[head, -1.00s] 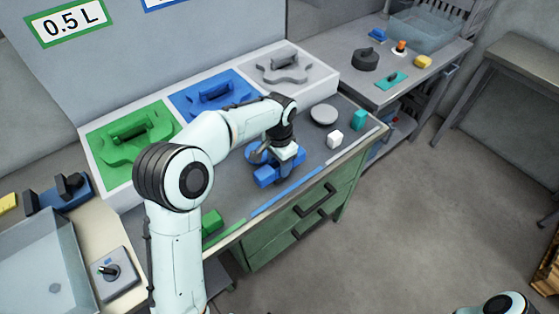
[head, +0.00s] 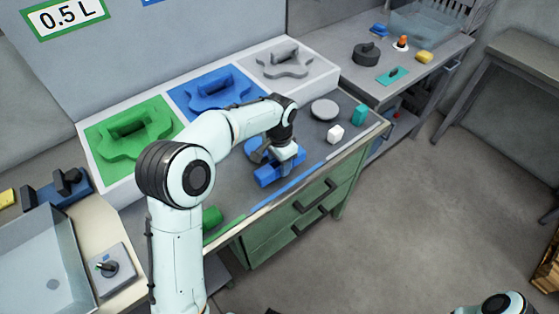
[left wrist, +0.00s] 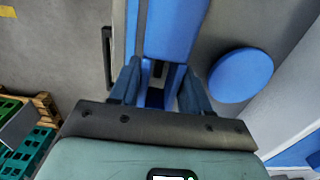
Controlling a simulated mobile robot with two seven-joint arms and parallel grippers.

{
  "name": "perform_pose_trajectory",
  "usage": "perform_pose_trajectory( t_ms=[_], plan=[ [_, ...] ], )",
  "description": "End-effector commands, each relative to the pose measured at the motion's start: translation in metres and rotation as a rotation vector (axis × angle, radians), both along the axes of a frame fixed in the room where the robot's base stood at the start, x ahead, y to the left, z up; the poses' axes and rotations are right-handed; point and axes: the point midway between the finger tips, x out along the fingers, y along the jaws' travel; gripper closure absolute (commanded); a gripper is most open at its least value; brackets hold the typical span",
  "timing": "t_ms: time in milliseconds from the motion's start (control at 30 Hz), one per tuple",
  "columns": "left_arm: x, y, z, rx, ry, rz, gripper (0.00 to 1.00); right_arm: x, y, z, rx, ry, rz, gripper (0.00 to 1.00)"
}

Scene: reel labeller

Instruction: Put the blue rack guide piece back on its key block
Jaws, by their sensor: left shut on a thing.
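My left gripper (head: 287,156) is low over the grey worktop, shut on a blue piece (head: 267,179). In the left wrist view the fingers (left wrist: 155,88) sit on both sides of this long blue piece (left wrist: 172,30), which has a dark slot between the fingertips. The gripper hides part of it in the head view, and I cannot tell what lies under it. A blue shaped block with an upright grip (head: 212,94) is in the middle bay of the white tray at the back. My right gripper is out of view.
A blue disc (head: 257,152) lies close behind the held piece. A blue strip (head: 270,200) marks the front edge.

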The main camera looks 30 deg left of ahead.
Motion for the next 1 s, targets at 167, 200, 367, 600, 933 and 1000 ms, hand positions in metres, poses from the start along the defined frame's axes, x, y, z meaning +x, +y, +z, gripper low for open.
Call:
perform_pose_trajectory(
  t_ms=[167,200,367,600,933,1000],
  plan=[
    [0.000,0.000,-0.008,0.000,0.000,0.000,0.92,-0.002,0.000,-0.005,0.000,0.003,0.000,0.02],
    [0.000,0.000,-0.010,0.000,0.001,0.000,0.92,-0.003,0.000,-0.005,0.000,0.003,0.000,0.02],
    [0.000,0.000,-0.016,0.000,0.000,0.000,0.92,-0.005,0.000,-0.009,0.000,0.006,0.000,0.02],
    [0.000,0.000,-0.026,0.000,0.000,0.000,0.92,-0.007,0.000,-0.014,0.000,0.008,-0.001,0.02],
    [0.000,0.000,-0.029,0.000,-0.001,0.000,0.92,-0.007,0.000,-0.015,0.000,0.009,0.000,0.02],
    [0.000,0.000,-0.029,0.000,-0.001,0.000,0.47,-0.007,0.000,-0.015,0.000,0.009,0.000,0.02]
  ],
)
